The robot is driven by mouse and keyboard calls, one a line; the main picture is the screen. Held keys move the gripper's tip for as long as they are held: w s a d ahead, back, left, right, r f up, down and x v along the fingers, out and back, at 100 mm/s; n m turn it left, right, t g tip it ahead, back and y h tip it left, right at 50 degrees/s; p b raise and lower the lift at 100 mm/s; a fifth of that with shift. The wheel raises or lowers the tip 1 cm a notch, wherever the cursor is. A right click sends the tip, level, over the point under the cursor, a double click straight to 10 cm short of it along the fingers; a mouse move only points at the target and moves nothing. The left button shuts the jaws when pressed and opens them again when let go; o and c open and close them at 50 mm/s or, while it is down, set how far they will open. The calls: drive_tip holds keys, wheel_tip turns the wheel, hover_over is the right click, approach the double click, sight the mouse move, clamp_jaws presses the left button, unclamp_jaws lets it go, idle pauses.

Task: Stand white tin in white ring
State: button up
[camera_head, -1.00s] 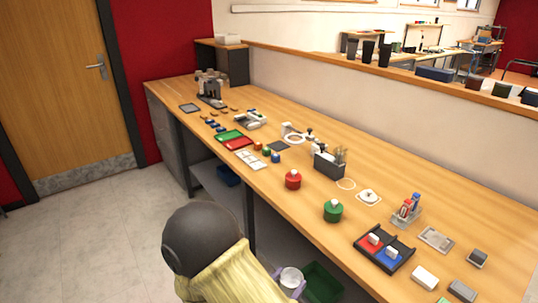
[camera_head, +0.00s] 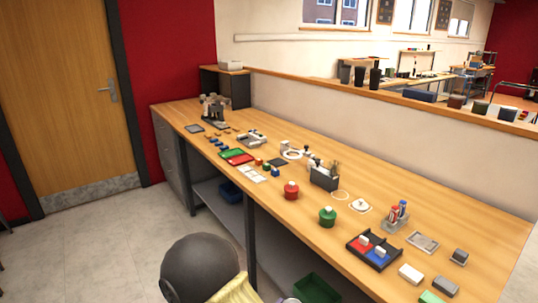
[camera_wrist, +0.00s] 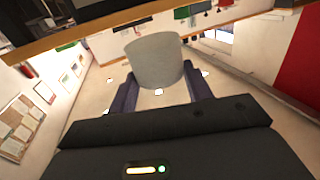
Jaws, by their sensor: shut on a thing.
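The white tin (camera_wrist: 156,60) shows in the wrist view as a pale grey-white cylinder between the two fingers. My gripper (camera_wrist: 160,86) is shut on it. In the head view only a sliver of the tin (camera_head: 291,300) shows at the bottom edge, below the bench's front edge and apart from the bench top. A thin pale ring (camera_head: 341,196) lies flat on the bench, behind the green tin and left of a white square plate; it looks empty. A thicker white ring (camera_head: 291,154) lies farther back. I cannot tell for sure which is the task's white ring.
A red tin (camera_head: 291,191) and a green tin (camera_head: 327,217) stand near the bench's front edge. A dark holder (camera_head: 324,179) stands behind the thin ring, and a white square plate (camera_head: 360,205) lies beside it. A black tray (camera_head: 373,251) with red and blue compartments is farther right.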

drive_tip(key=shift+w+d+f+p, duration=0.2)
drive_tip(key=shift+w+d+p, duration=0.1)
drive_tip(key=shift+w, duration=0.25)
drive_tip(key=shift+w+d+f+p, duration=0.15)
drive_tip(key=shift+w+p, duration=0.15)
drive_tip(key=shift+w, duration=0.2)
drive_tip(key=shift+w+d+f+n+y+p, duration=0.15)
drive_tip(key=shift+w+d+n+y+p, duration=0.15)
drive_tip(key=shift+w+d+y+p, duration=0.15)
drive_tip(key=w+d+f+n+t+y+p, duration=0.3)
drive_tip(key=w+d+n+y+p, duration=0.3)
drive_tip(key=w+d+y+p, duration=0.3)
drive_tip(key=shift+w+f+p, duration=0.4)
drive_tip(key=shift+w+p, duration=0.15)
drive_tip(key=shift+w, duration=0.15)
drive_tip(key=shift+y, duration=0.25)
